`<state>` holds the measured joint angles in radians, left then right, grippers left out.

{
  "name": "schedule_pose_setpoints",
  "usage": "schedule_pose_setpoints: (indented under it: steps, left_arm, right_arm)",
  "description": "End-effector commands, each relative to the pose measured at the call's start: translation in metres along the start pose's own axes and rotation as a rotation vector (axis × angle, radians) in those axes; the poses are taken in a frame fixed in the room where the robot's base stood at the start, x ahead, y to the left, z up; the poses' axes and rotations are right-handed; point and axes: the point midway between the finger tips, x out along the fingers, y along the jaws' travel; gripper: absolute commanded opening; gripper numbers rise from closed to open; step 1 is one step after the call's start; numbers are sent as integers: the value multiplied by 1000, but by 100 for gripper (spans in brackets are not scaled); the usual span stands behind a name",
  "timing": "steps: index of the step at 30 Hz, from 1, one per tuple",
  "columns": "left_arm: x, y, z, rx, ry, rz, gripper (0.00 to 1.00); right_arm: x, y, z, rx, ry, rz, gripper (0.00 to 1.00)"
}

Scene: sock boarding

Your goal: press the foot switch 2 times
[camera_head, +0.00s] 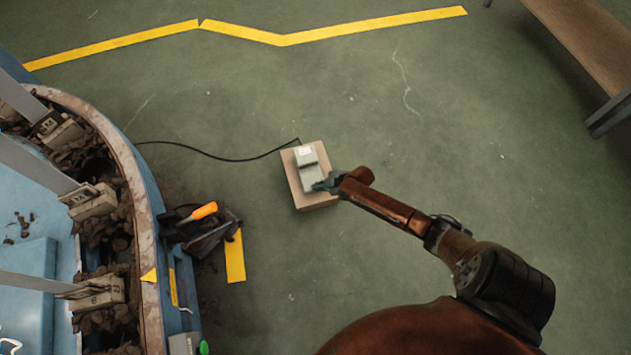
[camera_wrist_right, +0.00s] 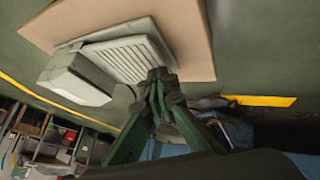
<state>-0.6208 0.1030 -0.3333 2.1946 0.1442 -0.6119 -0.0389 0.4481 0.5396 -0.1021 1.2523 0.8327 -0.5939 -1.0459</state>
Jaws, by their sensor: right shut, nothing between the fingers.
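The foot switch (camera_head: 307,170) is a light grey pedal unit on a flat tan board (camera_head: 322,200) on the green floor, near the middle of the head view. In the right wrist view the foot switch shows a ribbed pedal plate (camera_wrist_right: 122,60) and a raised housing (camera_wrist_right: 78,80). My right gripper (camera_head: 326,186) is shut and empty, with its tips at the near end of the pedal. In the right wrist view the fingertips (camera_wrist_right: 157,76) overlap the pedal's edge; I cannot tell whether they touch it. My left gripper is not in view.
A black cable (camera_head: 215,156) runs from the switch to the curved blue machine (camera_head: 150,200) at left. A dark dustpan-like item with an orange handle (camera_head: 203,211) lies beside the machine. A bench (camera_head: 590,40) stands at top right. The floor around the board is mostly clear.

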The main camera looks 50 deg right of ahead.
Motion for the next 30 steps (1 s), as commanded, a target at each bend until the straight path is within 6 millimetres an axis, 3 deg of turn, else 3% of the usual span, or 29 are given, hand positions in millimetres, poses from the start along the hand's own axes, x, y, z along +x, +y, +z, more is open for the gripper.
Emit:
schedule_pose_setpoints:
  steps: [13,30]
  left_arm:
    - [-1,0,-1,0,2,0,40]
    - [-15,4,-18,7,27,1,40]
  right_arm:
    - [-2,0,0,0,-2,-2,0]
    - [-24,17,-17,0,0,0,0]
